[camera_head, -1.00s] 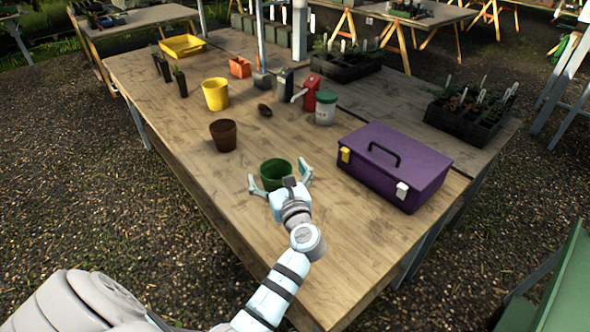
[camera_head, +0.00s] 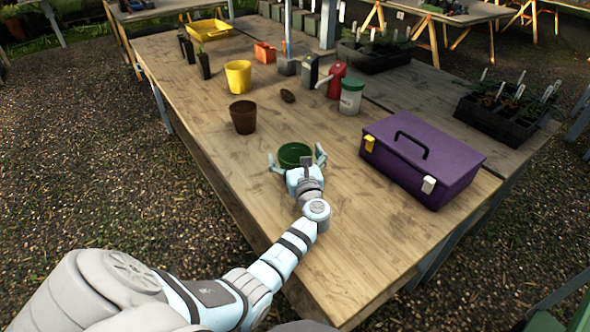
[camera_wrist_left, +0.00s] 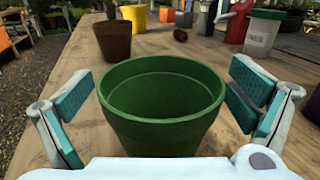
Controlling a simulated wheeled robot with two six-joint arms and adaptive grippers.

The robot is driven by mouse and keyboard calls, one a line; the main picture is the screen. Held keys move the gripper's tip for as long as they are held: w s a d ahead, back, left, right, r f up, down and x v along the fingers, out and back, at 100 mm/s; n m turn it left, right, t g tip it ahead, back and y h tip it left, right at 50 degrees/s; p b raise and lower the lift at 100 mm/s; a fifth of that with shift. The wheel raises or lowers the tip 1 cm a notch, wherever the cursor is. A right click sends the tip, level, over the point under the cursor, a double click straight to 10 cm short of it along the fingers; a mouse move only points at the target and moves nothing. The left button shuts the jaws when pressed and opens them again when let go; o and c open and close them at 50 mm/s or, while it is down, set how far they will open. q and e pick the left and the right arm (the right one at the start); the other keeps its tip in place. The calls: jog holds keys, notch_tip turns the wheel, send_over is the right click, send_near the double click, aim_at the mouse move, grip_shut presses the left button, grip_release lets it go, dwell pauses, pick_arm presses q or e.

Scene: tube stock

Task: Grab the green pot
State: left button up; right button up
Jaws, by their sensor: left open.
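The green pot (camera_head: 294,153) stands upright on the wooden table, and its near side is partly hidden by my left gripper in the head view. In the left wrist view the green pot (camera_wrist_left: 162,104) fills the middle, its round rim open upward. My left gripper (camera_head: 297,160) is open, with one finger on each side of the pot. In the left wrist view, the pads of the left gripper (camera_wrist_left: 160,105) show a gap to the pot on both sides. My right gripper is not in view.
A purple toolbox (camera_head: 422,158) stands to the right of the pot. A brown pot (camera_head: 243,117) and a yellow pot (camera_head: 238,76) stand farther back on the left. A white tub with a green lid (camera_head: 351,96) stands behind. The table (camera_head: 345,240) is clear in front.

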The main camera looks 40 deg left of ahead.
pick_arm(q)
jog(key=c, duration=1.1)
